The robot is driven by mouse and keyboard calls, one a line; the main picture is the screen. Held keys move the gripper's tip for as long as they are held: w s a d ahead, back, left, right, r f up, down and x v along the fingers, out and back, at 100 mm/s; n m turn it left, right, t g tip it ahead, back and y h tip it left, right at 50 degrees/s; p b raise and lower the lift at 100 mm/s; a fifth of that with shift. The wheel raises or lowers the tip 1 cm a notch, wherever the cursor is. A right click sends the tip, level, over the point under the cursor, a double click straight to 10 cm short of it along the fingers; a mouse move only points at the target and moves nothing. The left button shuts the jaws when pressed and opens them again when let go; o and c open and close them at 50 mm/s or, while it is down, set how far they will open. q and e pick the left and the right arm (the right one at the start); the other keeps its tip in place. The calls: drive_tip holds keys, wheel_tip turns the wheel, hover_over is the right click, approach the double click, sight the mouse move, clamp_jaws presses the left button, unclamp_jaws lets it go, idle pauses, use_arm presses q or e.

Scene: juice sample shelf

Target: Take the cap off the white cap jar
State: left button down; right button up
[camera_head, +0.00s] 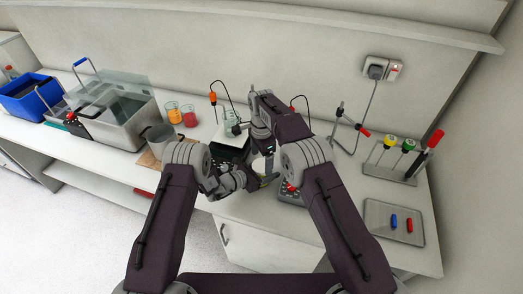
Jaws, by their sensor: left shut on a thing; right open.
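The white cap jar (260,164) is small and pale, near the front edge of the bench at the centre of the head view. Both grippers hide much of it, and I cannot make out its cap clearly. My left gripper (268,179) comes in low from the left and is shut on the jar, as far as I can tell. My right gripper (267,147) comes down from above, just over the jar. It is open, but its fingertips are small and partly hidden.
A dark device with a pale top (231,142) stands left of the jar. A tool rack (390,174) and a tray (394,235) lie right.

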drive_tip(key=shift+f, duration=1.2)
drive_tip(key=c, duration=1.5)
drive_tip(key=n, duration=0.6)
drive_tip(key=shift+n, duration=0.4)
drive_tip(key=o, duration=1.5)
